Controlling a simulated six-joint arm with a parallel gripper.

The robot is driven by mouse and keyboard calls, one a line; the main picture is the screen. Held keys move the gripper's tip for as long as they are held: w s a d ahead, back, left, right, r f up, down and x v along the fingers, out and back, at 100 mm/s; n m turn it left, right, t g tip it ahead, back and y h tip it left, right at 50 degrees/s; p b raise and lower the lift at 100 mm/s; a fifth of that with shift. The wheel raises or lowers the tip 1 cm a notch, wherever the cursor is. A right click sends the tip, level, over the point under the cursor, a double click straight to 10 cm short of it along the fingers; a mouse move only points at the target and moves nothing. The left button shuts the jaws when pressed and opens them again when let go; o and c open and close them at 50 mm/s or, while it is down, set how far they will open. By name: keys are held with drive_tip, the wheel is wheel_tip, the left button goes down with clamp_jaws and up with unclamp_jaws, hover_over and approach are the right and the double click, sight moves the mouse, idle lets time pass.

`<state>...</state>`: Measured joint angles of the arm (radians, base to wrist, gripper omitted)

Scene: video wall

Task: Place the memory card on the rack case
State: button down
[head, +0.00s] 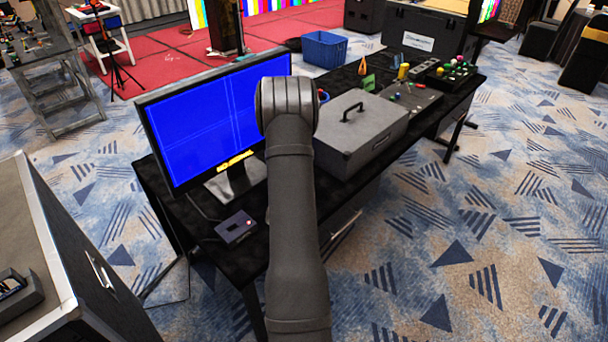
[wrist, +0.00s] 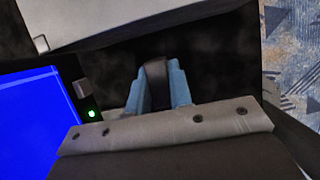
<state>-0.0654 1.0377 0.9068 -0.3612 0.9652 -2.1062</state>
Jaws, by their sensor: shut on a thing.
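In the wrist view my gripper (wrist: 158,92) has its light blue fingers shut on a small dark thing (wrist: 155,70), which I take to be the memory card. My own arm hides the gripper and the card in the head view. A large case with metal edges (head: 45,235) stands at the lower left of the head view and looks like the rack case. A small dark tray-like item (head: 15,290) lies on its top. My gripper is over the desk, apart from this case.
A blue crate (head: 325,48) is behind. Patterned carpet is clear on the right.

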wheel_tip(320, 180, down, 10)
drive_tip(key=shift+r, duration=0.2)
idle(0.3)
drive_tip(key=shift+f, duration=0.1)
drive_tip(key=c, duration=1.3)
unclamp_jaws()
drive_tip(key=shift+f, duration=0.1)
drive_tip(key=v, duration=1.6)
drive_tip(key=shift+a, duration=0.3)
drive_tip(key=shift+o, duration=0.5)
drive_tip(key=shift+s+a+r, duration=0.15)
drive_tip(key=shift+r, duration=0.45)
